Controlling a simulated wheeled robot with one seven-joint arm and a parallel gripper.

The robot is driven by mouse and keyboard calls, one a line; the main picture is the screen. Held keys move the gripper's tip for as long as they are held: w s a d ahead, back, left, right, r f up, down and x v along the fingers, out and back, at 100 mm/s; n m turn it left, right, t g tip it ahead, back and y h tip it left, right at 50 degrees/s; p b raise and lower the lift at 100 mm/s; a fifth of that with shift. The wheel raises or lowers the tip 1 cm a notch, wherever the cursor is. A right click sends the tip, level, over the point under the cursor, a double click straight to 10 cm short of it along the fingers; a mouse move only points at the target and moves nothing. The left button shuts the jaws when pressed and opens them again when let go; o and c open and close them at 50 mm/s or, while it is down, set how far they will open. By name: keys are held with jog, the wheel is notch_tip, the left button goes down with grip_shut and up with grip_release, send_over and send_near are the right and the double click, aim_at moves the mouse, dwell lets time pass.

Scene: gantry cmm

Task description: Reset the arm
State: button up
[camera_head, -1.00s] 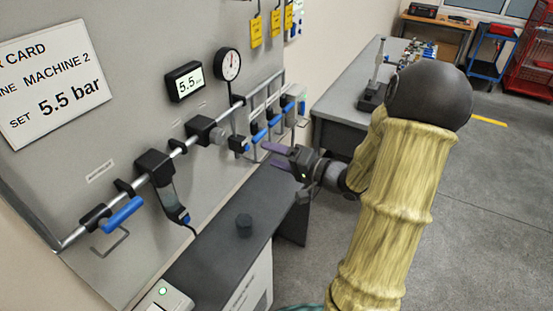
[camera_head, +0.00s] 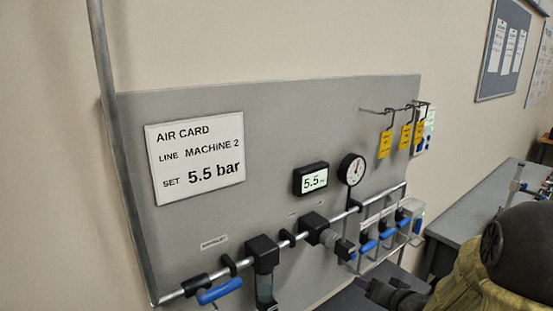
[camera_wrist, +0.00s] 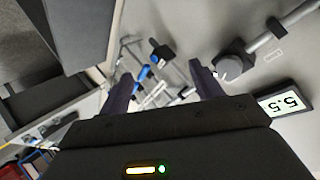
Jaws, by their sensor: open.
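My gripper (camera_wrist: 162,92) is open in the wrist view, with its two dark fingers apart and nothing between them. Beyond the fingers are the wall panel's pipe and blue-handled valves (camera_wrist: 145,74). In the head view only part of my gripper (camera_head: 385,292) shows at the bottom edge, below the blue valve handles (camera_head: 385,235). My arm, in a yellow sleeve with a dark joint, fills the lower right corner. Most of the arm is out of frame.
The grey panel (camera_head: 250,115) holds an air card (camera_head: 196,158) reading 5.5 bar, a display (camera_head: 312,179) reading 5.5, a round gauge (camera_head: 352,169) and a left blue handle (camera_head: 219,291). Yellow tags (camera_head: 405,137) hang on hooks. A grey bench (camera_head: 480,205) stands at right.

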jog(key=s+a+f+n+g+h+b, duration=0.1)
jog(key=s+a+f+n+g, duration=0.1)
jog(key=s, duration=0.6)
jog(key=s+a+f+n+g+h+b, duration=0.1)
jog(key=s+a+f+n+g, duration=0.1)
jog(key=s+a+f+g, duration=0.2)
jog(key=s+a+g, duration=0.3)
jog(key=s, duration=0.2)
jog(key=shift+f+n+h+b, duration=0.15)
jog(key=shift+n+h+b, duration=0.15)
jog(key=shift+b, duration=0.1)
jog(key=shift+w, duration=0.1)
jog(key=shift+c, duration=0.5)
dwell(1.5)
